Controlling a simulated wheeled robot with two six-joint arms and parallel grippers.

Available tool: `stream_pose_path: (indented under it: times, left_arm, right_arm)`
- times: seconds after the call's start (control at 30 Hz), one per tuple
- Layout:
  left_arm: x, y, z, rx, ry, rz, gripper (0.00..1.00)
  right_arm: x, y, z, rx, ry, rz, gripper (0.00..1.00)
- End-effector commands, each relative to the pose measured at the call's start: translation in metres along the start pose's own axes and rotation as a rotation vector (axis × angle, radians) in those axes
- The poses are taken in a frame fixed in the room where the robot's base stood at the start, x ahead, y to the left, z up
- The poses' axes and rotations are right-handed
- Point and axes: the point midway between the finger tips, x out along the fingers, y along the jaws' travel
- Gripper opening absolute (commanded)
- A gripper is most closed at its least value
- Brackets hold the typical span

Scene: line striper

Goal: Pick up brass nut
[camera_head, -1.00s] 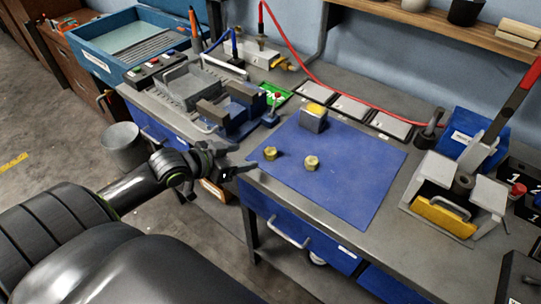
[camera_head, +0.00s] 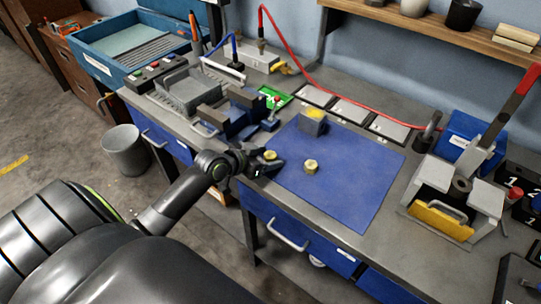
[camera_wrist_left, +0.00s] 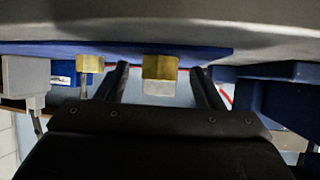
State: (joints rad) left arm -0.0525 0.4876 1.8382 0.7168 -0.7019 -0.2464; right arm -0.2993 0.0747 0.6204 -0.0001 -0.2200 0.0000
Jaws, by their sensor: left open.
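One brass nut (camera_head: 270,155) sits near the left edge of the blue mat (camera_head: 345,190). A second brass nut (camera_head: 311,166) stands to its right on the mat. My left gripper (camera_head: 264,165) is open at the mat's left edge, its fingers around or just beside the first nut. The left wrist view looks upside down. There the first nut (camera_wrist_left: 160,67) shows between the two fingers (camera_wrist_left: 163,85), with gaps on both sides, and the second nut (camera_wrist_left: 90,64) is outside them to the left. My right gripper is not in view.
A grey block with a yellow top (camera_head: 312,122) stands at the mat's back edge. A blue vise (camera_head: 232,110) is close behind my left gripper. A grey press fixture (camera_head: 452,200) stands to the right. The mat's front and right are clear.

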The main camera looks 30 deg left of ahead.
Motion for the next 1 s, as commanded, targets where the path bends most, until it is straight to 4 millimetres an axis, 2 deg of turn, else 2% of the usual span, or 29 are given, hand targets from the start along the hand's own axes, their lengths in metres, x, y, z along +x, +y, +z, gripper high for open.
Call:
stream_pose_path:
  times: [0.27, 0.67, 0.87, 1.0]
  left_arm:
    - [0.003, 0.0, 0.001, 0.001, -0.001, 0.0, 0.61]
    - [0.003, 0.0, 0.001, 0.001, -0.001, 0.0, 0.1]
    - [0.003, 0.0, 0.0, 0.001, 0.0, 0.0, 0.1]
    - [-0.002, 0.0, -0.01, 0.005, 0.003, 0.001, 0.1]
  right_arm:
    - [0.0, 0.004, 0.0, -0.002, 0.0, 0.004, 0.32]
    - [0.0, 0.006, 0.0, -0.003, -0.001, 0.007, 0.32]
    - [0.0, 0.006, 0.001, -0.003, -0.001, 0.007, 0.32]
    - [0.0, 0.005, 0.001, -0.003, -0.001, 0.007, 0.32]
